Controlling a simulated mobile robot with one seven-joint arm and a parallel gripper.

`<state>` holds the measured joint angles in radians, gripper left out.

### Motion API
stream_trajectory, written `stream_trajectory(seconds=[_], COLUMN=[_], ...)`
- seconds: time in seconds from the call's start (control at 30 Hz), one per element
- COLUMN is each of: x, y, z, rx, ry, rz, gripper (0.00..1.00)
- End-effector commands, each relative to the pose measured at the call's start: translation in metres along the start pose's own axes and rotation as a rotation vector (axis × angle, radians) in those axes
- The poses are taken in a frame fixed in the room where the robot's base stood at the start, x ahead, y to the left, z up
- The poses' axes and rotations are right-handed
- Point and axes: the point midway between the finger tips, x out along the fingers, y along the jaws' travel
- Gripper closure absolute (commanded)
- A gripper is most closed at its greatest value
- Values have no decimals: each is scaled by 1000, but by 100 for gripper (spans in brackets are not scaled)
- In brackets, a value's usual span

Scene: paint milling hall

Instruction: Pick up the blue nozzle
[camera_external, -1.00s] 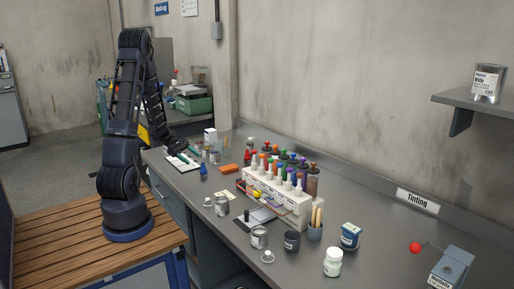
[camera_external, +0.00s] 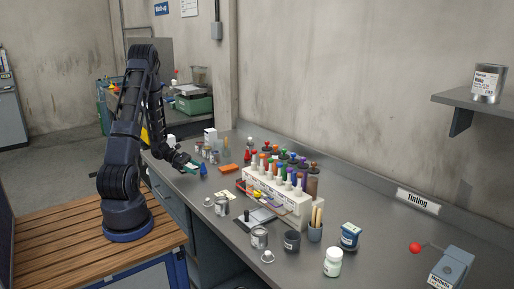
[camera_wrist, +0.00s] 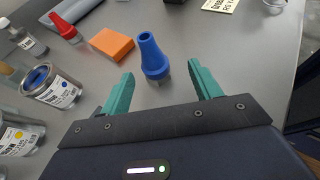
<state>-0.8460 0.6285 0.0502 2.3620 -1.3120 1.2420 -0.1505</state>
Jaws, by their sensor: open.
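The blue nozzle (camera_wrist: 152,58) stands upright on the grey bench, a cone with a wide base. In the wrist view it is just ahead of my gripper (camera_wrist: 160,82), between the lines of the two green fingers but nearer the left one. My gripper is open and empty. In the external view the blue nozzle (camera_external: 203,169) is near the bench's left front edge, and my gripper (camera_external: 192,167) is close beside it on its left. I cannot tell from these views whether a finger touches it.
Paint cans (camera_wrist: 51,88) stand at the left. The bottle rack (camera_external: 282,192) is farther along the bench. Bare bench (camera_wrist: 235,50) lies to the right.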

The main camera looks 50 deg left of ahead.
Motion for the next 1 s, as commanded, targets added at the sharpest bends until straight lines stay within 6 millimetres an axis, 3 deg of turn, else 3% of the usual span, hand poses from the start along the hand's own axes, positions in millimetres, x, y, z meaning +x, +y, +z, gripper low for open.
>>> stream_trajectory(seconds=[0.4,0.7,0.93,1.0], x=[47,50,50,50], y=[7,7,7,7], z=[3,3,3,3], rx=[-1,0,0,0], ry=[0,1,1,0], rz=[-2,0,0,0], gripper=[37,37,80,86])
